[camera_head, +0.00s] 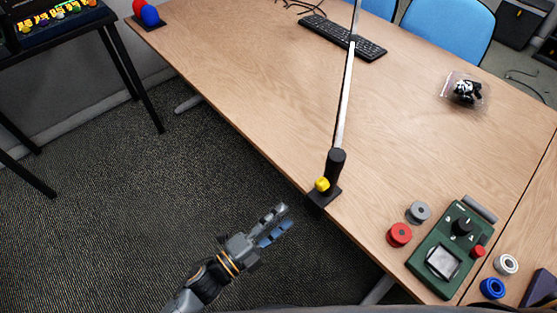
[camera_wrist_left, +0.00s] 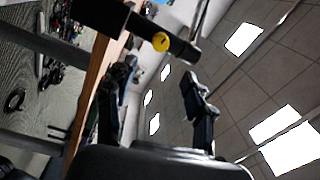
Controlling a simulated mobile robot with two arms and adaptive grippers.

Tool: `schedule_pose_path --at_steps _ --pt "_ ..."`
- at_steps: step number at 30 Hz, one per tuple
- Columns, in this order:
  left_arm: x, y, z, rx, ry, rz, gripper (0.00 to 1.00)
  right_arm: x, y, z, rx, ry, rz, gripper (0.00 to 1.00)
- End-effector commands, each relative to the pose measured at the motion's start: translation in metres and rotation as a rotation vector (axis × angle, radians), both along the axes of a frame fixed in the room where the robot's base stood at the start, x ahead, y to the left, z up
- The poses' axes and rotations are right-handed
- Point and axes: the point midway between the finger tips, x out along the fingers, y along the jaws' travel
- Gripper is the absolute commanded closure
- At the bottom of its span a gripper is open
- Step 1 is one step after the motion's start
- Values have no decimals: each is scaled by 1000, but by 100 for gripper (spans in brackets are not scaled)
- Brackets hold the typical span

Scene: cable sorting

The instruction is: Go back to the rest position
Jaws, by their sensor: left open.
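My left gripper (camera_head: 273,225) is open and empty. It is in front of the wooden table (camera_head: 240,80), over the dark carpet, and apart from the table edge. In the left wrist view its two fingers (camera_wrist_left: 155,105) are spread with nothing between them. My right gripper is in neither view.
A black clamp post with a yellow knob (camera_head: 322,184) stands at the table's near edge, right of my left gripper; it shows in the left wrist view (camera_wrist_left: 161,41). A green device (camera_head: 450,248) and several spools lie to the right. Open floor (camera_head: 130,220) lies to the left.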

Motion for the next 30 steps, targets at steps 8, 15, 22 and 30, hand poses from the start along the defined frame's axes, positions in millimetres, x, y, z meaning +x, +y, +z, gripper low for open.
schedule_pose_path --at_steps 8,15,22,30 --pt "4 5 -11 2 36 21 46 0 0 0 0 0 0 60" --pt "21 67 -128 -13 436 269 46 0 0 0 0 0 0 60" --pt "-25 158 -273 -80 948 648 46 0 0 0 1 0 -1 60" --pt "-165 236 -394 -194 1478 1131 46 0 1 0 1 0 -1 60"
